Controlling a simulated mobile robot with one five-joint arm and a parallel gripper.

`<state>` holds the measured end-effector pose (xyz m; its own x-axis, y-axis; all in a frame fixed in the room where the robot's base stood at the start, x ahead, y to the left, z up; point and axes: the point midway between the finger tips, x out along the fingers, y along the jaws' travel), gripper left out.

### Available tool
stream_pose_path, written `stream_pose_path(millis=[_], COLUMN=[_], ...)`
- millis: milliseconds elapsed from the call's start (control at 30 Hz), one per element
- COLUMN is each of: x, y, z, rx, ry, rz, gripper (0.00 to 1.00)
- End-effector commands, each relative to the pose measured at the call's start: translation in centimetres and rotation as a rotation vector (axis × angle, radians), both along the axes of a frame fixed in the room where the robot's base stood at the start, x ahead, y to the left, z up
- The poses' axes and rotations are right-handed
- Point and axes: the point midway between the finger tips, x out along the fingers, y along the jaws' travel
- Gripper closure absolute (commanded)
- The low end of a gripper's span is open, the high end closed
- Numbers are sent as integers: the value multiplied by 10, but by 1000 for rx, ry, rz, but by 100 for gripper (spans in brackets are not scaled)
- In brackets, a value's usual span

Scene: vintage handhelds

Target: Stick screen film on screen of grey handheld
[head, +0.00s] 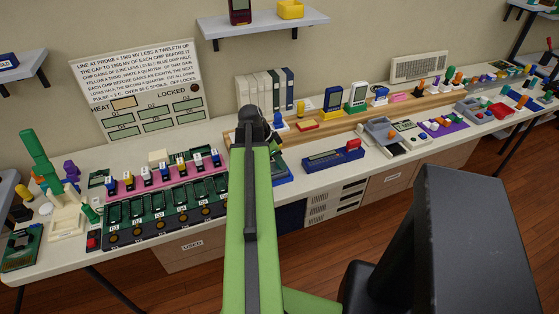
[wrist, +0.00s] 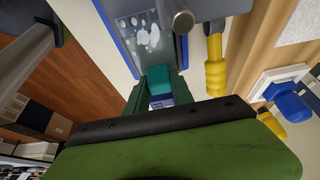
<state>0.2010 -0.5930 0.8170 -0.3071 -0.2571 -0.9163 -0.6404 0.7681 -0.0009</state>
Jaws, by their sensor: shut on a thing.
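In the wrist view my gripper (wrist: 161,88) has its dark green fingers on either side of a small teal block (wrist: 160,80), with a blue-purple part below it. The gripper is shut on this teal block. Just beyond it lies a grey panel with blue edges and white blotches (wrist: 148,35); I cannot tell whether they touch. In the head view my arm hides the gripper, and a blue-edged thing (head: 284,180) shows beside the arm's end. I cannot identify the screen film.
A blue knob on a white base (wrist: 290,100) and a yellow handle (wrist: 215,68) are near my gripper. A long blue case with a red part (head: 333,157) lies to its right. Dark green trays (head: 160,209) and a pink strip (head: 165,180) fill the left bench.

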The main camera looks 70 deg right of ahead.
Motion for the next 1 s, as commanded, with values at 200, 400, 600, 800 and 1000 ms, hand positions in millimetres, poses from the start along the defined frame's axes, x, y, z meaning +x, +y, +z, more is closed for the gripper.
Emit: stream_pose_path(millis=[200,400,600,800,1000], x=[1,1,0,0,0], y=[1,1,1,1,0], z=[-1,-1,0,13,33], rx=[3,3,2,2,2], ry=[-2,-2,-1,-1,-1], rz=[0,0,0,0,0], gripper=[61,46,46,46,46])
